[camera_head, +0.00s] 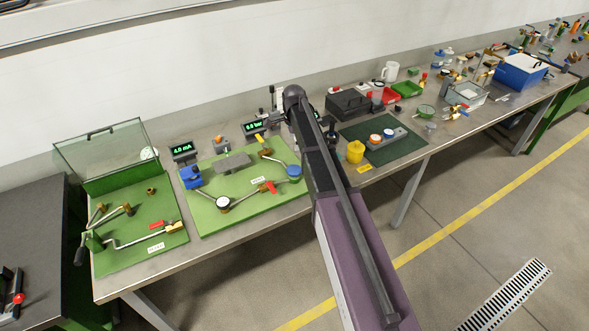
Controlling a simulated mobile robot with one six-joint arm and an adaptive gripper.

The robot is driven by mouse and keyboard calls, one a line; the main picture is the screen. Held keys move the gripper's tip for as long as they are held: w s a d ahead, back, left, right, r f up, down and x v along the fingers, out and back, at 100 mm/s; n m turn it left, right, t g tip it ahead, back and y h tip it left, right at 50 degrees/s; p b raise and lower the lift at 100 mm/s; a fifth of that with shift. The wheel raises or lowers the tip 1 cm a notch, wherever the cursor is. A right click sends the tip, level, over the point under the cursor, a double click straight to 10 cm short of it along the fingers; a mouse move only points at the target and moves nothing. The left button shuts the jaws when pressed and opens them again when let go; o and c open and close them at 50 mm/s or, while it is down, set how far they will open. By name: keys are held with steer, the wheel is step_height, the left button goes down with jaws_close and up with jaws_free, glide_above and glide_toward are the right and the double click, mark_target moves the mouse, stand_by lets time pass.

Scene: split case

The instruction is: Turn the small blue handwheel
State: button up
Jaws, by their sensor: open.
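A small round blue part (294,171), which looks like the handwheel, sits at the right end of a pipe run on the middle green board (215,222). It stands just left of my arm (335,190), with a red lever (271,187) to its left. A larger blue block-like part (190,177) is at the left of the same board. My arm reaches from the bottom of the picture across the bench. I cannot make out my gripper's fingers; they seem hidden behind the arm's far end.
A left green board (130,255) carries pipes, a red lever and a raised clear cover (108,152). Small displays (183,149) stand behind the middle board. Right of my arm are a dark green mat (405,150), a yellow pot (355,151) and bins.

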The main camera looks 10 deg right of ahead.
mark_target(294, 169)
steer(key=shift+f+b, duration=6.6)
steer(key=shift+f, duration=0.1)
steer(key=c, duration=0.9)
